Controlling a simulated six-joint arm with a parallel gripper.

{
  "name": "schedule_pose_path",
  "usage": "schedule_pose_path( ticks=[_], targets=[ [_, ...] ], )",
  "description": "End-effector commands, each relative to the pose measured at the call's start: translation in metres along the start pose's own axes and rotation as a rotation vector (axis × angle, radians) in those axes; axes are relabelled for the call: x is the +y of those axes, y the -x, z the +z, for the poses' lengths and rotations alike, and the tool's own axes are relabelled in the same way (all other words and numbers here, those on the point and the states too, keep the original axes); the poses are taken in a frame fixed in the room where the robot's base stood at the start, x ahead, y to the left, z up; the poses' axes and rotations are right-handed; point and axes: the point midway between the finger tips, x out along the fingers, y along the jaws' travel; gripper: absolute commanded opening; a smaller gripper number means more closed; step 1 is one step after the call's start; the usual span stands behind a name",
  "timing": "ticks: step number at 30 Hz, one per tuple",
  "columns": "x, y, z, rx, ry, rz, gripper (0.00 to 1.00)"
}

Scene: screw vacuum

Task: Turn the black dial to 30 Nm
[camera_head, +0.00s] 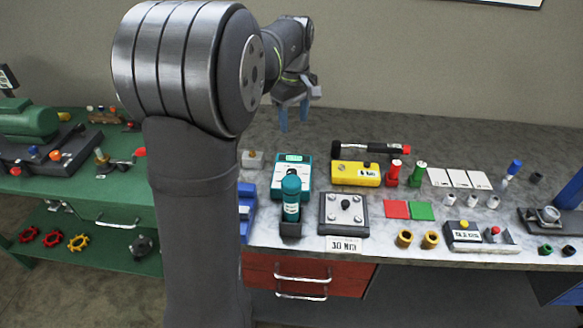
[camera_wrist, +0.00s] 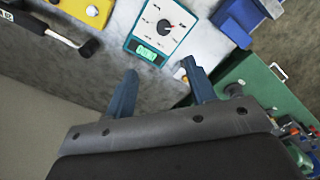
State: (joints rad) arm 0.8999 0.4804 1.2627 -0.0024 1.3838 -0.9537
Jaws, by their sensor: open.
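In the wrist view a black dial (camera_wrist: 164,26) sits on the white face of a teal-framed device (camera_wrist: 136,42), above a lit green display (camera_wrist: 147,53) whose digits I cannot read.
A yellow box (camera_head: 352,174), a black-handled tool (camera_head: 370,149), red and green pegs, and red and green squares (camera_head: 409,210) lie to the right. A blue block (camera_head: 246,205) stands left of the device. A green bench (camera_head: 75,185) adjoins at left.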

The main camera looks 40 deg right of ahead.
Motion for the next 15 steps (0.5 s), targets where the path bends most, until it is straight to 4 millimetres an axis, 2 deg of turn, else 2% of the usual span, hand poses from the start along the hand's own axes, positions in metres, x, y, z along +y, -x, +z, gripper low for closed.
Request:
schedule_pose_path(
  ticks=[5,8,15],
  targets=[
    [-0.006,-0.012,-0.004,-0.009,0.038,-0.017,0.51],
    [-0.006,-0.029,-0.004,-0.009,0.036,-0.018,0.51],
    [-0.007,-0.082,-0.003,-0.010,0.034,-0.018,0.51]
  ],
)
